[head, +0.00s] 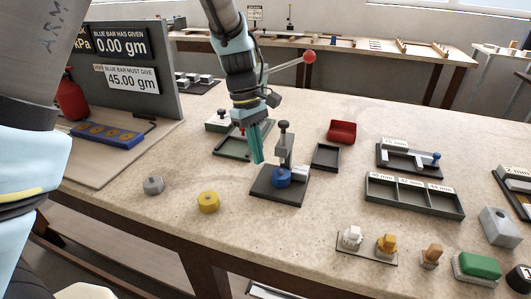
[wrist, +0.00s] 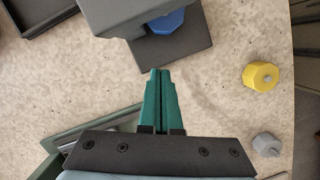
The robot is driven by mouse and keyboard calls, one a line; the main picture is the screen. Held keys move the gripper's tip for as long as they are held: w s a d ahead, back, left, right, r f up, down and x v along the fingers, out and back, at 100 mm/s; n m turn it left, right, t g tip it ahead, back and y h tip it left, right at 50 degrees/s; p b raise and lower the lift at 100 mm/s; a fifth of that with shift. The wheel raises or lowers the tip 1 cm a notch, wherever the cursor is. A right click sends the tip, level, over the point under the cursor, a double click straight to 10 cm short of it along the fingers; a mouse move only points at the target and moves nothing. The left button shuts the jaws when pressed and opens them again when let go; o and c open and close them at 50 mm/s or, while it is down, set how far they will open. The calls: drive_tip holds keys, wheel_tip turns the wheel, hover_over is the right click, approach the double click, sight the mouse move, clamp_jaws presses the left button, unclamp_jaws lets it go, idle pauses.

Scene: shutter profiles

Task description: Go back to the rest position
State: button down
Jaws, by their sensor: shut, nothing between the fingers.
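My gripper (head: 257,158) hangs over the table (head: 330,215) with its green fingers together and nothing between them. In the head view its tips are just left of a small dark stand (head: 285,150) with an upright post. A blue octagonal piece (head: 282,178) sits on that stand's base. In the wrist view the closed fingers (wrist: 161,75) point toward the stand's base (wrist: 180,58), and the blue piece (wrist: 167,22) is partly hidden under the stand's grey top. I cannot tell the exact height of the fingertips above the table.
A yellow piece (head: 208,202) and a grey piece (head: 153,185) lie on the open table at the front left. A green-edged tray (head: 232,145) is behind my gripper. A red bin (head: 341,131), a dark tray (head: 326,157) and a three-compartment tray (head: 412,197) stand to the right.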

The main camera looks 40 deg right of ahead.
drive_tip(key=b+v, duration=0.1)
drive_tip(key=v, duration=0.9)
drive_tip(key=shift+b, duration=0.4)
drive_tip(key=w+a+f+t, duration=0.1)
drive_tip(key=w+a+f, duration=0.15)
drive_tip(key=a, duration=0.65)
drive_tip(key=w+a+f+t, duration=0.1)
drive_tip(key=w+a, duration=0.3)
drive_tip(key=a, duration=0.6)
drive_tip(key=w+a+f+t, duration=0.1)
drive_tip(key=w+a, duration=0.2)
drive_tip(key=a, duration=0.6)
drive_tip(key=s+a+f+m+t, duration=0.1)
drive_tip(key=s+a+f+m, duration=0.1)
drive_tip(key=a, duration=1)
drive_tip(key=shift+s+a+f, duration=0.15)
drive_tip(key=shift+s+a, duration=0.05)
drive_tip(key=shift+s, duration=0.7)
